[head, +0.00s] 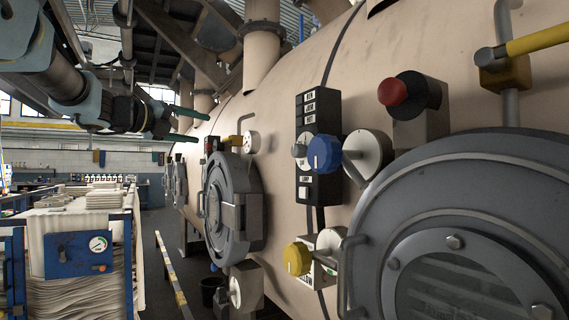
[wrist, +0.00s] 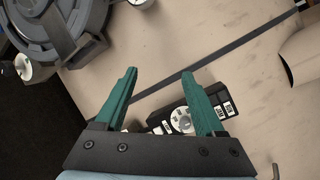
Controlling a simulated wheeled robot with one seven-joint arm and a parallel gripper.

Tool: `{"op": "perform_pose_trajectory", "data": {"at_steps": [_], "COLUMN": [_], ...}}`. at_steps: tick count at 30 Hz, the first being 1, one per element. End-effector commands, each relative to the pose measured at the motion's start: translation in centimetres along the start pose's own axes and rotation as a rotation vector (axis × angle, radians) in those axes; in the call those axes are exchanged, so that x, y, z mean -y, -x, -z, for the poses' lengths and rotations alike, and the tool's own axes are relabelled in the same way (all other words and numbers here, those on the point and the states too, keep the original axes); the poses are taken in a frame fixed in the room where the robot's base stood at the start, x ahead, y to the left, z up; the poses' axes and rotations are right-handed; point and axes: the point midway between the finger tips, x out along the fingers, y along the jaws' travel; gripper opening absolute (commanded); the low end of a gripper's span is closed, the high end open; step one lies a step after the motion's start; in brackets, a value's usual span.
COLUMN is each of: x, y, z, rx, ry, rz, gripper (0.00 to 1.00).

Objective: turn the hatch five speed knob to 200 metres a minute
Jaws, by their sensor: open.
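A black control panel (head: 328,182) with white label plates is on the beige vessel in the head view. A blue knob (head: 325,152) sticks out there, with a pale round dial (head: 368,154) to its right. A yellow knob (head: 297,259) is lower down. I cannot read which knob is the hatch five speed knob. My gripper (head: 203,127) is at upper left, apart from these knobs, its green fingers spread and empty. In the wrist view, my gripper (wrist: 158,72) is open above a black panel (wrist: 222,100) with a white-ringed selector (wrist: 184,122), partly behind the right finger.
A grey round hatch (head: 232,210) and a larger near hatch (head: 480,240) stand out from the vessel. A red button (head: 393,92) and a yellow-handled valve (head: 505,68) are at upper right. A blue-framed cloth trolley (head: 80,255) stands left, with a floor aisle between.

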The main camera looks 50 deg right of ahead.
Motion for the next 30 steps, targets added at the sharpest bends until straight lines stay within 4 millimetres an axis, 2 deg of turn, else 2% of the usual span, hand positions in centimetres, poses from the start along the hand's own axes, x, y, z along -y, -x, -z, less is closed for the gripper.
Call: {"op": "perform_pose_trajectory", "data": {"at_steps": [1,3,6,9,16,24,30], "x": [2.7,5.6,7.9,8.9,9.4,9.5,9.5], "y": [-2.1,-3.3,-3.8,-3.8,-5.1,-9.2,-11.6], "z": [3.5,7.1,11.0,13.0,14.6,17.3,18.9], "rx": [-0.131,-0.283,-0.442,-0.531,-0.567,-0.566,-0.563], "ry": [-0.167,-0.367,-0.569,-0.677,-0.715,-0.712,-0.712], "rz": [0.063,0.128,0.193,0.225,0.237,0.236,0.235], "gripper": [0.71,0.71,0.71,0.71,0.71,0.71,0.71]}}
